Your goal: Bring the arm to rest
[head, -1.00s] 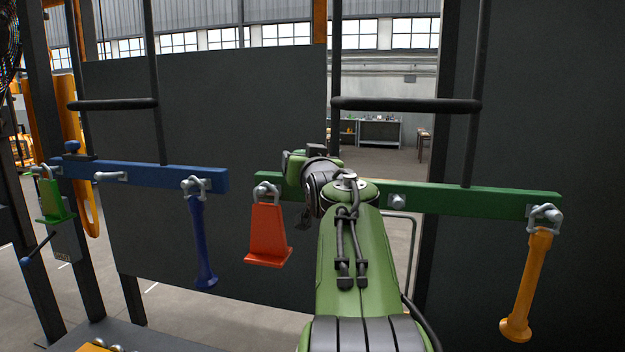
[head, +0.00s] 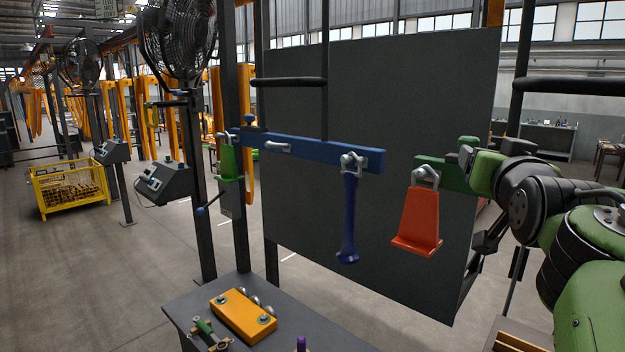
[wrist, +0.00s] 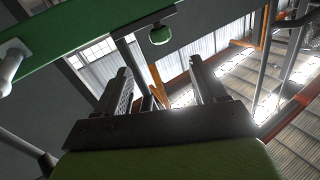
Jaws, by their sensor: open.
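A blue bar (head: 310,148) carries a hanging blue piece (head: 348,220) and a green piece (head: 228,160). Below is a grey table (head: 300,310) with an orange block (head: 243,314). A yellow crate (head: 72,190) stands far left.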

